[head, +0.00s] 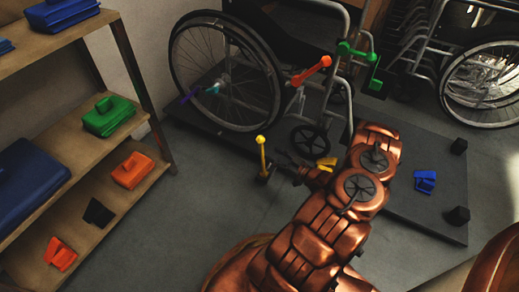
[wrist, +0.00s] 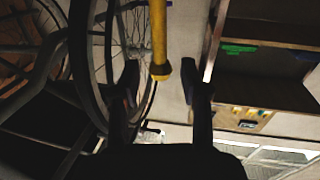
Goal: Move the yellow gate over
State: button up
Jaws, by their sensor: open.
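The yellow gate (head: 262,153) shows in the head view as a short upright rod with a knob at its top, beside the dark platform. Its lower end meets a dark part close to my gripper (head: 272,168). In the wrist view the yellow rod (wrist: 159,38) comes down from the top edge, and its thicker end (wrist: 160,71) lies in the gap between the two dark fingers of my gripper (wrist: 160,82). The fingers are open, with a gap on each side of the rod. I cannot tell whether either finger touches it.
A wheelchair (head: 230,80) stands on the dark platform (head: 425,215), with an orange lever (head: 312,70) and a green part (head: 357,52). Yellow (head: 327,162) and blue (head: 425,181) pieces lie on the platform. A shelf (head: 125,205) with colored parts stands left. Floor between is clear.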

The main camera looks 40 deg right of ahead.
aim_at(261, 146)
jog(key=shift+w+a+b, duration=0.2)
jog(key=shift+w+b, duration=0.25)
jog(key=shift+w, duration=1.45)
jog(key=shift+w+a+b, duration=0.15)
jog(key=shift+w+b, duration=0.3)
jog(key=shift+w, duration=1.45)
grip_shut()
